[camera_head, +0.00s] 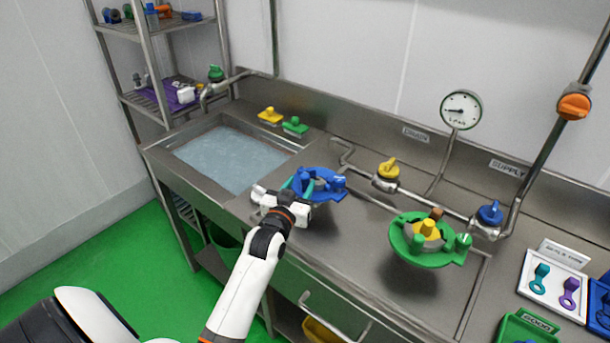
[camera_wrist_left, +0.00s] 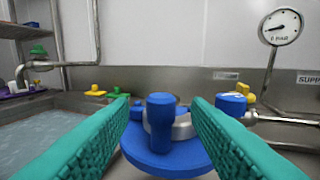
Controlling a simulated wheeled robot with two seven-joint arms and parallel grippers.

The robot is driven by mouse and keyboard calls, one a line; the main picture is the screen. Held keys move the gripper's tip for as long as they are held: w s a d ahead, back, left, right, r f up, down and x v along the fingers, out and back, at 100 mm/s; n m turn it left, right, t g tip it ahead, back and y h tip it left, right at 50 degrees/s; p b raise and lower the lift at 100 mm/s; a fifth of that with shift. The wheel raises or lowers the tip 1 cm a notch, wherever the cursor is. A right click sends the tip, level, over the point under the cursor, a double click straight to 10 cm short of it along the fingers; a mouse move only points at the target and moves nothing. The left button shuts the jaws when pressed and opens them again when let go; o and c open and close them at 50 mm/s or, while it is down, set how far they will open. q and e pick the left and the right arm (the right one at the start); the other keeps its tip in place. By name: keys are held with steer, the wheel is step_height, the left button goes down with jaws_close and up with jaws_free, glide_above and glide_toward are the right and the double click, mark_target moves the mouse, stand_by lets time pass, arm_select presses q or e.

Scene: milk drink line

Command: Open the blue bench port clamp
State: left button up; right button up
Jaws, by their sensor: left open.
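The blue bench port clamp (camera_head: 330,191) is a round blue piece on the steel bench, right of the sink. In the left wrist view the clamp (camera_wrist_left: 165,160) shows a blue upright post in front, a grey metal part behind it and a blue block at its right. My left gripper (camera_head: 303,186) is at the clamp's left side, partly hiding it. Its teal fingers (camera_wrist_left: 165,115) are open, one on each side of the blue post, with gaps between. I cannot tell how far the fingertips reach past the post. My right gripper is out of view.
A green clamp (camera_head: 408,246) with a yellow centre is to the right. Pipes with a yellow valve (camera_head: 388,168) and a blue valve (camera_head: 489,214) run behind. A water-filled sink (camera_head: 235,158) is at left, a gauge (camera_head: 461,109) on the back wall. Bench between the clamps is clear.

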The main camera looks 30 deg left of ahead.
mark_target(303, 181)
arm_select(q)
steer(key=shift+x, duration=2)
steer(key=shift+d, duration=0.1)
jaws_close()
